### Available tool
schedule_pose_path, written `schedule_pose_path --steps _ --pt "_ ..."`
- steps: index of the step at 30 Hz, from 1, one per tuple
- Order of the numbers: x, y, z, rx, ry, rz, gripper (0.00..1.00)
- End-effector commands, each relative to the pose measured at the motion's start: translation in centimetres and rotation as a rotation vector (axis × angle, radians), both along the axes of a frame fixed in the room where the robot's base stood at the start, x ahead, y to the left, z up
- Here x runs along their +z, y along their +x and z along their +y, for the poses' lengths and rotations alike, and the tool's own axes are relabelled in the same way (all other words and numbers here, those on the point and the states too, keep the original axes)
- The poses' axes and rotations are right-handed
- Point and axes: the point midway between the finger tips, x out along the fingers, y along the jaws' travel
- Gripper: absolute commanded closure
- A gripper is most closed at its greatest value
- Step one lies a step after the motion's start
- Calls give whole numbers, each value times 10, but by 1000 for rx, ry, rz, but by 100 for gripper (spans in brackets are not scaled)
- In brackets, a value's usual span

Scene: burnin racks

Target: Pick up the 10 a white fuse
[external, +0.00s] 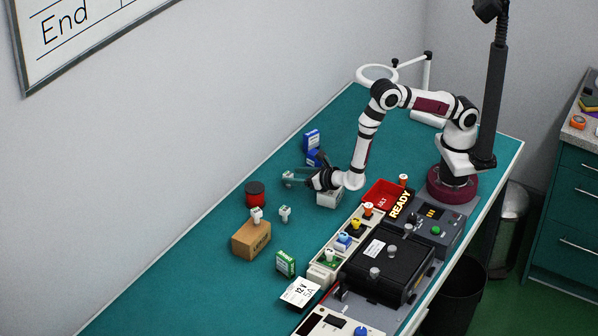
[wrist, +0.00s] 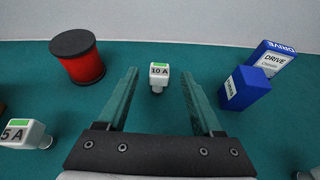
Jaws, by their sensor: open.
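The 10 A white fuse (wrist: 159,77) has a white body and a green stripe above its "10 A" label. In the wrist view it stands on the teal bench, centred between my fingertips at their far end. My gripper (wrist: 162,76) is open, with one finger on each side and a gap to the fuse on both sides. In the external view my gripper (external: 298,179) reaches left, low over the bench, and partly hides the fuse. Another white fuse marked "5 A" (wrist: 24,133) stands at the left of the wrist view.
A red spool with black ends (wrist: 77,58) stands left of the fuse. A blue box (wrist: 245,88) and a blue "DRIVE" box (wrist: 272,58) stand right. In the external view, a cardboard box (external: 251,240), a fuse rack (external: 345,231) and a red tray (external: 382,192) stand nearer.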

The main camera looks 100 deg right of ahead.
Motion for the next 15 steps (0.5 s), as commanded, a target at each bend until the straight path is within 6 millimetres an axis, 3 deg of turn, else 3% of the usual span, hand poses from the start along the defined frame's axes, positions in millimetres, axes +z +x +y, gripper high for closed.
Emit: schedule_pose_path --steps 4,11,15 --pt "-9 14 -17 -3 1 -1 32" --pt "-10 16 -18 0 0 0 32" --pt "-10 16 -18 0 1 -1 56"
